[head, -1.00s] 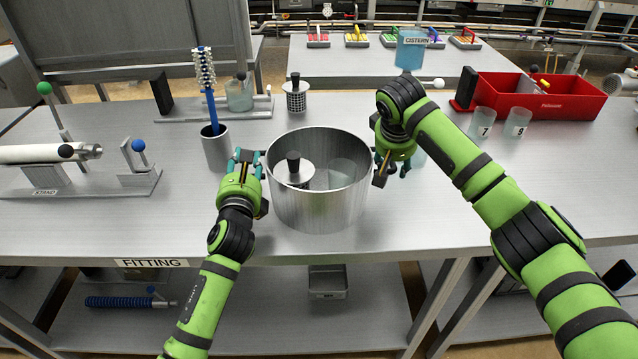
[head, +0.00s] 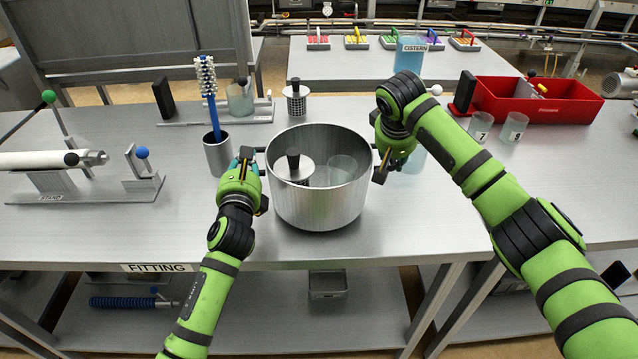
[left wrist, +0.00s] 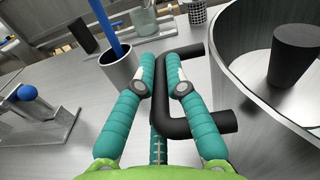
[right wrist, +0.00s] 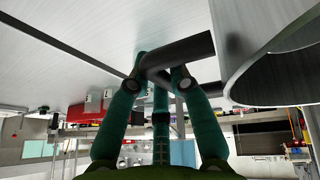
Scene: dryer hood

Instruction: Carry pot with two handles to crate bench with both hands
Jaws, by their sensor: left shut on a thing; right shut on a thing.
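The pot (head: 318,200) is a wide grey metal pan, upright over the front workbench. Inside it are a lidded metal piece with a black knob (head: 293,164) and a clear cup (head: 342,170). My left gripper (head: 248,158) is shut on the pot's left handle, a black bar (left wrist: 190,125) in the left wrist view. My right gripper (head: 382,168) is at the right side, shut on the other black handle (right wrist: 185,52). I cannot tell whether the pot's bottom touches the bench. No bench is clearly marked as the crate bench.
The front bench (head: 100,230) bears a "FITTING" label. A metal cup with a blue-handled brush (head: 212,115) stands close to my left gripper. A stand (head: 60,180) is at the left, a red box (head: 560,108) at the back right. A second bench (head: 345,68) stands behind.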

